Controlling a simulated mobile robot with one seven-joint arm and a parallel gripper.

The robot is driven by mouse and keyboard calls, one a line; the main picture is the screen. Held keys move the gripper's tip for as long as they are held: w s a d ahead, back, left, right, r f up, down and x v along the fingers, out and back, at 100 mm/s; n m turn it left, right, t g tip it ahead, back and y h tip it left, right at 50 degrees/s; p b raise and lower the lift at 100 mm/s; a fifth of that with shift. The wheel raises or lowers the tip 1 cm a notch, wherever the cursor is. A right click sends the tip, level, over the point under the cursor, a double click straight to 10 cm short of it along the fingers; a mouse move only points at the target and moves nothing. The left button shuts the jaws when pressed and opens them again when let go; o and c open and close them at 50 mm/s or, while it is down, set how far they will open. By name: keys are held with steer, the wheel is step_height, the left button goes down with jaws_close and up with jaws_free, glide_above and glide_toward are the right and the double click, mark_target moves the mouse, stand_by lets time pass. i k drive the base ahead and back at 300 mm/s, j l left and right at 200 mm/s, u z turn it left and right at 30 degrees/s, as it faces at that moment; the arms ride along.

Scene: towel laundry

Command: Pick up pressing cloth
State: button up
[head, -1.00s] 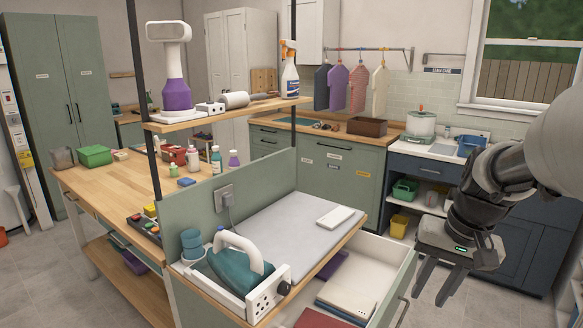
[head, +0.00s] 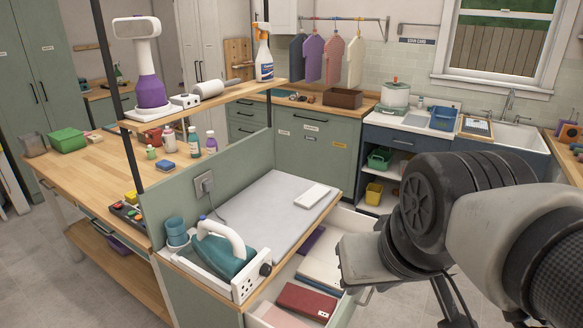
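The drawer (head: 352,228) under the pressing surface stands open. In it lie a folded white cloth (head: 322,262), a dark red flat item (head: 306,301), a purple piece (head: 311,240) and a blue edge under the white cloth. A small white folded item (head: 312,195) lies on the grey pressing pad (head: 262,207). I cannot tell which of these is the pressing cloth. My gripper (head: 365,262) is over the drawer's right side in the picture, apart from the cloths as far as I can see. Its fingers are not clearly visible.
A shelf (head: 205,105) with a steamer and spray bottle rises behind. Blue lower cabinets (head: 400,140) and a sink (head: 515,135) stand behind my arm.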

mark_target(312, 196)
steer(key=z, duration=0.35)
steer(key=k+l+u, duration=0.15)
steer(key=i+l+u, duration=0.75)
steer(key=l, duration=0.2)
steer(key=i+l+u, duration=0.55)
steer(key=l, duration=0.3)
steer(key=i+l+u, duration=0.25)
steer(key=l, duration=0.25)
steer(key=l+u, duration=0.3)
steer(key=l, duration=0.2)
steer(key=i+l+u, duration=0.25)
steer(key=l, duration=0.35)
steer(key=k+l+u, duration=0.1)
steer(key=l+u, duration=0.2)
steer(key=l, duration=0.25)
